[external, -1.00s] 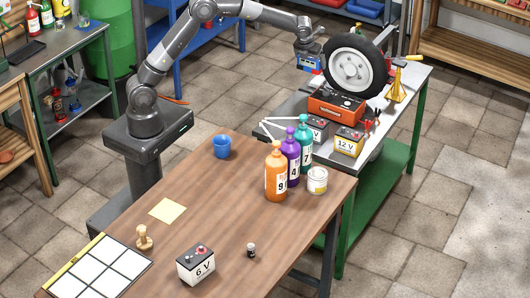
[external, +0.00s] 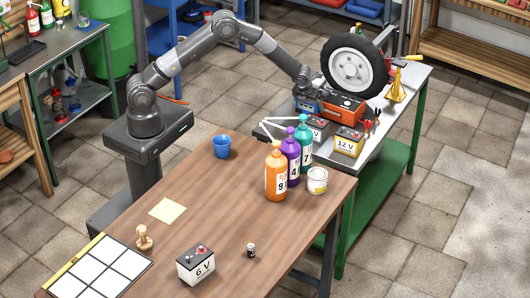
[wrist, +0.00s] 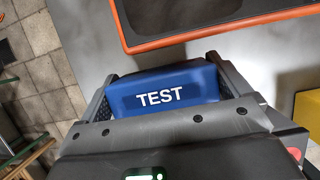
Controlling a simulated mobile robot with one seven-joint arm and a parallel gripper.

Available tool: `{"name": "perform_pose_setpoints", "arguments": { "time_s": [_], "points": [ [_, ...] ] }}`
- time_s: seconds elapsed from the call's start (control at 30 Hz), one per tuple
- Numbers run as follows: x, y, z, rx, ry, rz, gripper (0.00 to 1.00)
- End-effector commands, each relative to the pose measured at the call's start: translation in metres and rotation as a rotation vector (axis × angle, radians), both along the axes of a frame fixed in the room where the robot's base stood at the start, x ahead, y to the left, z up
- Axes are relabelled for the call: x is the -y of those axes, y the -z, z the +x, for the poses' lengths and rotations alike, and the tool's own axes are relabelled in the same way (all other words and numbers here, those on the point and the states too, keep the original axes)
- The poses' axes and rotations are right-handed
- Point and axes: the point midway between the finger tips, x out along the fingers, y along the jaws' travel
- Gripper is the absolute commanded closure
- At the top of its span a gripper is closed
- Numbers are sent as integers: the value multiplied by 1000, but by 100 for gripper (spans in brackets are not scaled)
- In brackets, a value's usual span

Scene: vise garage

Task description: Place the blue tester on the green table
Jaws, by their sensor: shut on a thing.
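The blue tester (wrist: 160,92), marked TEST, is between the two fingers of my gripper (wrist: 165,95) in the wrist view. My gripper is shut on it. In the external view the tester (external: 309,107) is at the left edge of the green table (external: 401,133), low by its grey top, beside the orange device. I cannot tell whether the tester touches the surface. The table has a grey top and green legs and lower shelf.
The orange device (external: 336,107) is close to the right of the tester, with a wheel (external: 352,66) behind it. Batteries, including a 12 V one (external: 348,142), stand in front. Bottles (external: 276,175) stand on the wooden table (external: 215,200). The table's left edge is close.

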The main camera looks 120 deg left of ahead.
Motion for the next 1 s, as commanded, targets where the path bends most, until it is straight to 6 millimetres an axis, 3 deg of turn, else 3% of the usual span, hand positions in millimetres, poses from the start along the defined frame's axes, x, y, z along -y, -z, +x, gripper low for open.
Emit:
{"name": "perform_pose_setpoints", "arguments": {
  "time_s": [0.2, 0.53, 0.57, 0.6, 0.87, 1.0],
  "points": [
    [0, 28, 0, -1, 0, 0, 37],
    [0, 31, 0, -1, 0, 0, 37],
    [0, 31, 0, -1, 0, 0, 4],
    [0, 31, 0, -1, -1, 0, 1],
    [0, 29, 0, -1, -1, 0, 0],
    [4, 18, 0, 1, -1, 1, 0]
  ]
}}
